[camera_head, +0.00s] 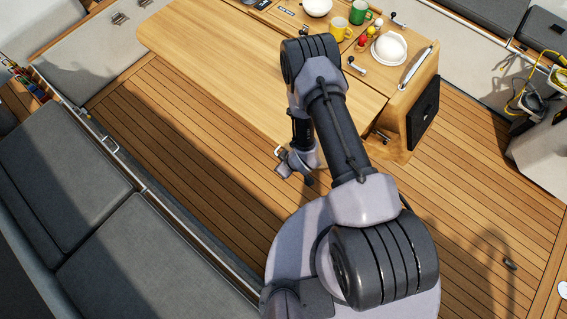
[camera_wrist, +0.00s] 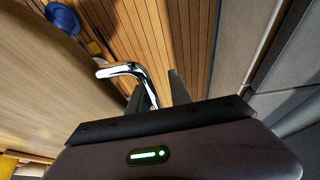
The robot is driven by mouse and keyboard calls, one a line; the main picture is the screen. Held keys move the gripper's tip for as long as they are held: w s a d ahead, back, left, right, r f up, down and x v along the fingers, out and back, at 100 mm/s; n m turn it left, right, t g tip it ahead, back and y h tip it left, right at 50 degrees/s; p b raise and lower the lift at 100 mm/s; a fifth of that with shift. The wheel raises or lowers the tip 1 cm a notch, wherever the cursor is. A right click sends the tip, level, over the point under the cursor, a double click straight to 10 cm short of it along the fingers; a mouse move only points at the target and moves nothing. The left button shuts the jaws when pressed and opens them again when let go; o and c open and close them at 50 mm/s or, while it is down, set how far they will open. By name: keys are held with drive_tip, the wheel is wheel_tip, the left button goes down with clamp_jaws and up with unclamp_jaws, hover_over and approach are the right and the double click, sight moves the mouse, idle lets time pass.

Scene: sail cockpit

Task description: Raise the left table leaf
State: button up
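The left table leaf (camera_head: 195,75) is a long pale wooden panel along the left side of the table; in the head view it looks roughly level with the top, though its exact angle is hard to judge. In the wrist view the leaf (camera_wrist: 45,85) fills the left side. A bent chrome handle (camera_wrist: 122,69) stands at its edge; it also shows in the head view (camera_head: 279,151). My gripper (camera_head: 283,172) is at the leaf's near edge. Its fingers (camera_wrist: 162,92) look apart, with the handle's lower end by the left finger and deck visible beside the right one.
Grey bench cushions (camera_head: 60,170) line the left. Bare teak deck (camera_head: 165,135) lies between bench and table.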

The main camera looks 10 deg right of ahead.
drive_tip(key=v, duration=1.7)
drive_tip(key=shift+r, duration=0.25)
drive_tip(key=w+d+r+m+t+h+b, duration=0.1)
drive_tip(key=w+d+r+m+h+b, duration=0.45)
drive_tip(key=b, duration=1.45)
drive_tip(key=s+a+m+y+b, duration=0.2)
drive_tip(key=s+a+m+b, duration=0.1)
drive_tip(key=s+b, duration=0.4)
drive_tip(key=s+a+r+m+y+b, duration=0.1)
drive_tip(key=s+a+m+y+b, duration=0.2)
drive_tip(key=s+b, duration=0.4)
drive_tip(key=shift+r+m+t, duration=0.2)
drive_tip(key=shift+m+t, duration=0.2)
drive_tip(key=shift+m, duration=0.15)
